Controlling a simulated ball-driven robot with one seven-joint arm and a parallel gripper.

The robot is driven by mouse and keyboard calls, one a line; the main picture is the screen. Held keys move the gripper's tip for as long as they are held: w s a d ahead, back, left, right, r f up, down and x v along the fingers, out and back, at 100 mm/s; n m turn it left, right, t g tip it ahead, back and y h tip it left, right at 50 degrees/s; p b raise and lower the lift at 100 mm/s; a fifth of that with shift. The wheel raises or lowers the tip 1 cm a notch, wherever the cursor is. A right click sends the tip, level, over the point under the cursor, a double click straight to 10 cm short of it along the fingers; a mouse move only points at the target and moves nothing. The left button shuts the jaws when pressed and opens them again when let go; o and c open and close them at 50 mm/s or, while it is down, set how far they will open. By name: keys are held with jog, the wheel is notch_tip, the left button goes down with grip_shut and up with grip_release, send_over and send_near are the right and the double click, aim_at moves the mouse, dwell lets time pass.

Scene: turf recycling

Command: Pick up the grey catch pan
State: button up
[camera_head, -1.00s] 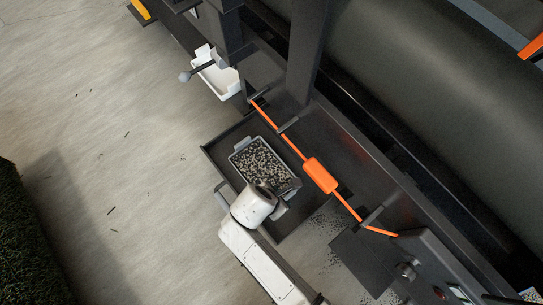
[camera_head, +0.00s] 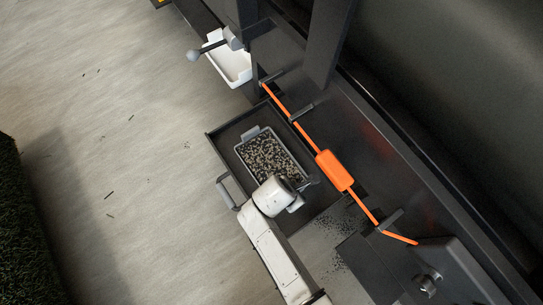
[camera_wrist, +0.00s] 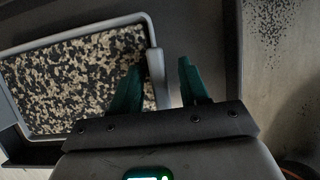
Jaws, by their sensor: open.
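The grey catch pan (camera_head: 245,150) is a shallow rectangular pan filled with black and pale speckled granules. It sits in the dark open drawer (camera_head: 222,147) of the machine, with a tab at each short end. In the wrist view the pan's rim (camera_wrist: 62,36) fills the left side. My gripper (camera_wrist: 158,82) is open, one green finger over the granules and the other outside the pan, with the grey end tab between them. I cannot tell whether either finger touches it. In the head view my wrist hides the pan's near end and the fingers.
An orange bar (camera_head: 335,170) runs along the machine just right of the drawer. A white bin (camera_head: 230,66) stands beyond it, near a ball-ended lever (camera_head: 193,55). The drawer has a grey handle (camera_head: 226,192). Dark granules (camera_head: 340,226) are scattered at right. Floor at left is mostly clear.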

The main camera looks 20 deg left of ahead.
jog(key=shift+c, duration=0.4)
grip_shut()
jog(key=shift+r, duration=0.1)
